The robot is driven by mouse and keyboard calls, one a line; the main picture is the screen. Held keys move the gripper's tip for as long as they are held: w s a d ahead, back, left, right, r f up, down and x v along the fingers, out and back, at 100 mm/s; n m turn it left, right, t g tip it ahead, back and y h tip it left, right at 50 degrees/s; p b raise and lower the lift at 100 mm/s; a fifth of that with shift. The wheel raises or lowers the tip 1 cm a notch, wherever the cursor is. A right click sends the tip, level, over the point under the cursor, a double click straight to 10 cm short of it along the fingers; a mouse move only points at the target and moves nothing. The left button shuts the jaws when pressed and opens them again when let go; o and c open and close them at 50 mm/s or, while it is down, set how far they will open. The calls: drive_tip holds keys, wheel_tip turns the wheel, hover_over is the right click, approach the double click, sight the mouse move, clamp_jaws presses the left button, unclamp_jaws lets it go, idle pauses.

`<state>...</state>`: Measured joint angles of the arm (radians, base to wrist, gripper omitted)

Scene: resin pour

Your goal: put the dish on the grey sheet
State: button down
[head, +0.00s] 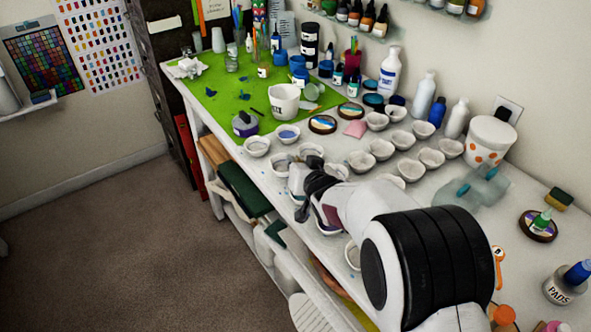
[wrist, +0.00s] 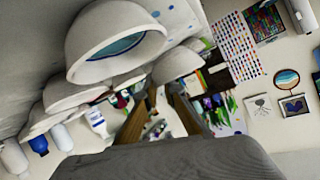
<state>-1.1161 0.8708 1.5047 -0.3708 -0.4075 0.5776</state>
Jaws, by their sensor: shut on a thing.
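Several small white dishes stand on the white worktop, such as one with blue inside (head: 287,134). My gripper (head: 303,192) is low over the front part of the worktop, among these dishes. It is shut on a white dish (wrist: 178,64), whose rim is at the fingertips (wrist: 154,88) in the wrist view. In the head view my gripper and wrist partly hide the spot, and I cannot clearly tell the held dish from its neighbours. Another dish with blue inside (wrist: 108,45) looms close in the wrist view. I cannot make out a grey sheet for certain.
A green mat (head: 215,98) with a white cup (head: 285,101) and paint pots covers the far end. Bottles (head: 424,95) and a white tub with orange dots (head: 489,140) line the wall. A translucent greyish thing (head: 478,188) lies at the right. The front edge is close.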

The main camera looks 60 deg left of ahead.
drive_tip(key=shift+f, duration=1.45)
drive_tip(key=c, duration=2.1)
unclamp_jaws()
drive_tip(key=shift+f, duration=0.15)
drive_tip(key=shift+c, duration=0.2)
drive_tip(key=shift+v, duration=6.05)
